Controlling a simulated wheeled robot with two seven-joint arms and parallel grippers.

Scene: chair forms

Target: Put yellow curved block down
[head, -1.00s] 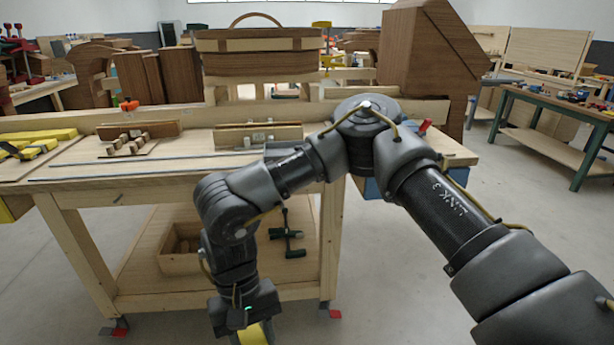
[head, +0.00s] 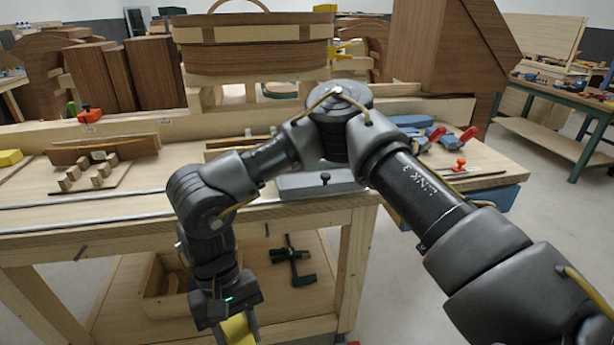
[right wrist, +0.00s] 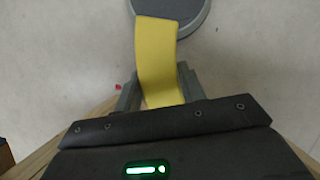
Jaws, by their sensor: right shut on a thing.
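The yellow curved block (head: 238,331) is in my right gripper (head: 232,316), low in the head view and in front of the workbench (head: 330,222). Its lower end is cut off by the frame edge there. In the right wrist view the yellow block (right wrist: 156,50) sticks out from between the two fingers of my right gripper (right wrist: 158,88), which are shut on its near end. Pale floor shows beneath it. My left gripper is not in view.
The bench top holds a wooden piece with small blocks (head: 92,172), metal rails and red-handled tools (head: 448,136). A wooden box (head: 165,285) and a dark green clamp (head: 290,262) lie on the lower shelf. A green-framed table (head: 560,118) stands at right. Floor at right is clear.

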